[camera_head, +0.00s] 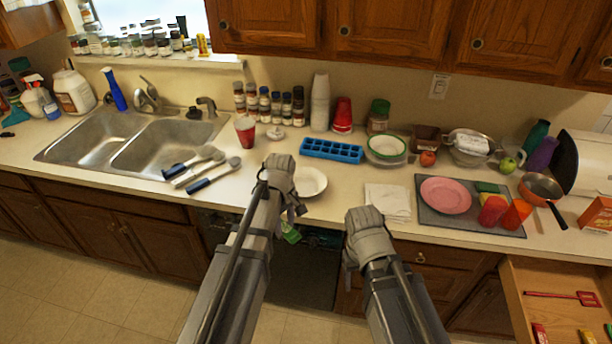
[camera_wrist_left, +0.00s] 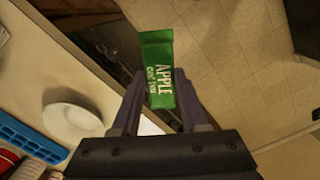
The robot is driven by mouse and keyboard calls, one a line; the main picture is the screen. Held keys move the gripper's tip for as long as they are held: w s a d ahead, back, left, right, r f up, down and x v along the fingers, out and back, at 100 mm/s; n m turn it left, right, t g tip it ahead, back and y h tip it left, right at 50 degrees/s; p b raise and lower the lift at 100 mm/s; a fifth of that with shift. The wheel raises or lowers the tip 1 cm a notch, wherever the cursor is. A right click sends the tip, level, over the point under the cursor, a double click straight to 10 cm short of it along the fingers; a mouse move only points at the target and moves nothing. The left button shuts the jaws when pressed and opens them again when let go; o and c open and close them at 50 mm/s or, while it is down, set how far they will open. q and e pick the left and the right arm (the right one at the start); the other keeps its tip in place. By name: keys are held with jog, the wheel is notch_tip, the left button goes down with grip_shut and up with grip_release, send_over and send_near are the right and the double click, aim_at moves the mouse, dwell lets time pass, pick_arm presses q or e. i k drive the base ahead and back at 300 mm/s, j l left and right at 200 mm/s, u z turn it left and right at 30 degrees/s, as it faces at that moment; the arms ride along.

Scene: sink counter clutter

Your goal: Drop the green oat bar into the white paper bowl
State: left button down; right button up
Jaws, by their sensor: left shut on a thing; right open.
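The green oat bar (camera_wrist_left: 157,70) is between the fingers of my left gripper (camera_wrist_left: 160,95), which is shut on it. White lettering reading "APPLE" shows on its wrapper. In the head view the bar (camera_head: 291,234) hangs below my left gripper (camera_head: 294,208), out past the counter's front edge. The white paper bowl (camera_head: 313,182) is on the counter, just behind and right of that gripper, which hides its left part. In the left wrist view the bowl (camera_wrist_left: 72,119) is empty, left of the bar and apart from it. My right gripper (camera_head: 366,232) is open; its fingertips are largely hidden.
A blue ice tray (camera_head: 331,151) lies behind the bowl. Metal-ended utensils (camera_head: 214,175) lie to the left, by the sink (camera_head: 130,140). White napkins (camera_head: 388,200) and a grey mat (camera_head: 470,222) with a pink plate (camera_head: 446,195) are to the right. A drawer (camera_head: 560,290) stands open at lower right.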

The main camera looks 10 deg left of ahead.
aim_at(305, 189)
jog(key=i, duration=0.9)
